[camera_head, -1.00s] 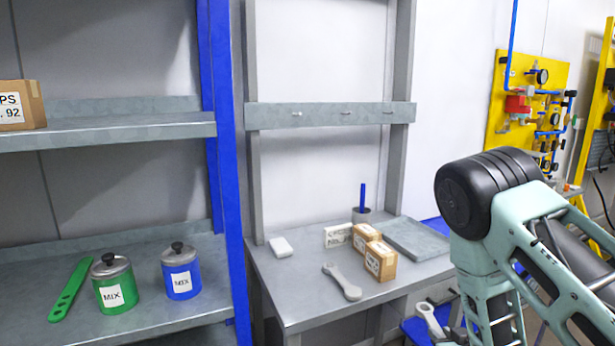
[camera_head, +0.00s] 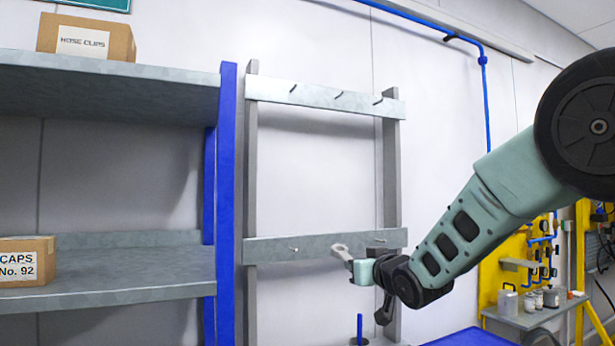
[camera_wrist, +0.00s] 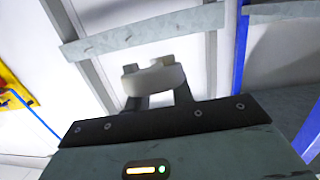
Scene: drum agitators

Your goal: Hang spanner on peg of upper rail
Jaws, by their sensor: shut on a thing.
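The upper rail (camera_head: 262,90) spans two grey posts in the head view and carries a left peg (camera_head: 293,88), a middle peg (camera_head: 338,95) and a right peg (camera_head: 378,101). My gripper (camera_head: 352,262) is well below it, in front of the lower rail (camera_head: 270,250). It is shut on a pale grey spanner (camera_head: 340,249), whose open-jawed end sticks out up and left. In the wrist view the spanner (camera_wrist: 155,78) lies across between my gripper's fingers (camera_wrist: 160,96). The rest of the spanner is hidden.
A blue shelf post (camera_head: 226,190) and shelves with boxes stand on the left. A yellow panel (camera_head: 505,265) with fittings is at the right. The wall between the two rails is clear. The wrist view shows one rail (camera_wrist: 145,30) behind the spanner; I cannot tell which.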

